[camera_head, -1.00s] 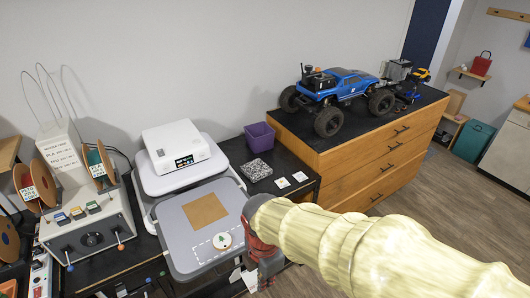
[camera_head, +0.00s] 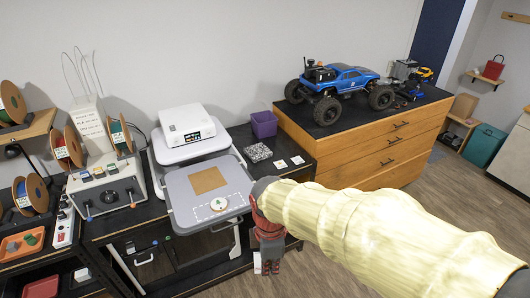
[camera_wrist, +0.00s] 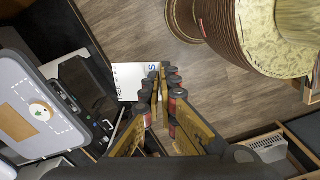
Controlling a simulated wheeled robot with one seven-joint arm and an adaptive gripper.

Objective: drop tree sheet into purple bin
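A round white sheet with a green tree (camera_head: 219,204) lies inside a dashed outline on the grey tray (camera_head: 235,184). It also shows in the wrist view (camera_wrist: 40,111). The purple bin (camera_head: 264,125) stands on the black table behind and right of the tray. My gripper (camera_head: 270,264) hangs low in front of the table, right of and below the tray. In the wrist view my gripper (camera_wrist: 161,85) has its fingers drawn together. A white printed card (camera_wrist: 130,78) shows behind the fingertips; I cannot tell whether they touch it.
A brown square (camera_head: 207,180) lies on the tray. A black-and-white patterned square (camera_head: 258,152) and two small white cards (camera_head: 289,162) lie near the bin. A wooden drawer cabinet (camera_head: 375,160) carrying a blue truck (camera_head: 345,76) stands right. Wooden floor (camera_head: 455,200) is open at the right.

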